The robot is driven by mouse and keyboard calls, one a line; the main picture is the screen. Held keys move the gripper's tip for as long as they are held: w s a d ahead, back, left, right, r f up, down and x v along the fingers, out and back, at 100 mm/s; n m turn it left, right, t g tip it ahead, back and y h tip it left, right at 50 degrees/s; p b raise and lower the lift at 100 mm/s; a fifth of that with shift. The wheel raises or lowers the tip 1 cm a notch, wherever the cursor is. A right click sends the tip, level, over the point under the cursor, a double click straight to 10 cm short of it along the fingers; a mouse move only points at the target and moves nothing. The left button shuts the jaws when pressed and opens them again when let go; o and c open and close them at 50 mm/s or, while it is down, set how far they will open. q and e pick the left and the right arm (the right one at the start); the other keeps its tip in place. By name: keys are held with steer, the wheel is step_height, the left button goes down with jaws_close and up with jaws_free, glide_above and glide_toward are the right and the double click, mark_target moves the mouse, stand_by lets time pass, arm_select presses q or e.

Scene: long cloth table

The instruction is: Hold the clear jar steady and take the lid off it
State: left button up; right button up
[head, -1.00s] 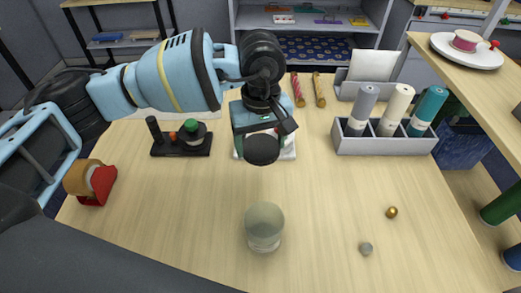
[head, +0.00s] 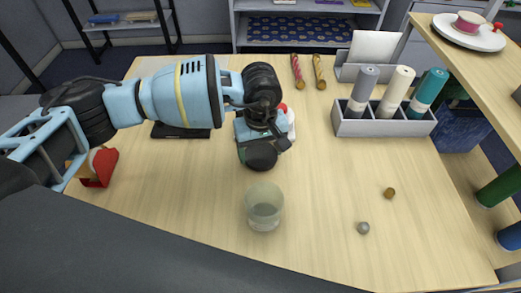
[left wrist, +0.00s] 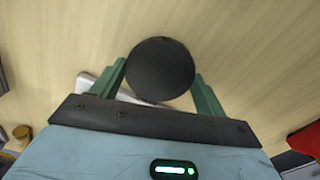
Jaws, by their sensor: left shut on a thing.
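The clear jar (head: 264,208) stands upright on the table in the head view. No dark lid shows on it and no gripper touches it. My left gripper (head: 258,142) is shut on a dark round lid (head: 261,157), held apart from the jar, behind it in the picture. In the left wrist view the lid (left wrist: 160,69) sits between the two green fingers (left wrist: 158,80). My right gripper is not in view.
The pale wooden table (head: 330,175) is clear around the jar. A gold ball (head: 389,193) and a grey ball (head: 363,228) lie to the right. A grey holder (head: 383,127) with rolls stands back right. A red tape dispenser (head: 101,168) is at left, beside my arm.

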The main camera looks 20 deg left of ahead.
mark_target(261, 154)
arm_select(q)
steer(key=shift+f, duration=0.3)
steer(key=shift+f, duration=0.2)
steer(key=o, duration=1.1)
steer(key=shift+c, duration=0.2)
steer(key=shift+r, duration=0.1)
step_height(261, 154, up, 12)
steer(key=shift+b, duration=0.4)
steer(key=shift+r, duration=0.1)
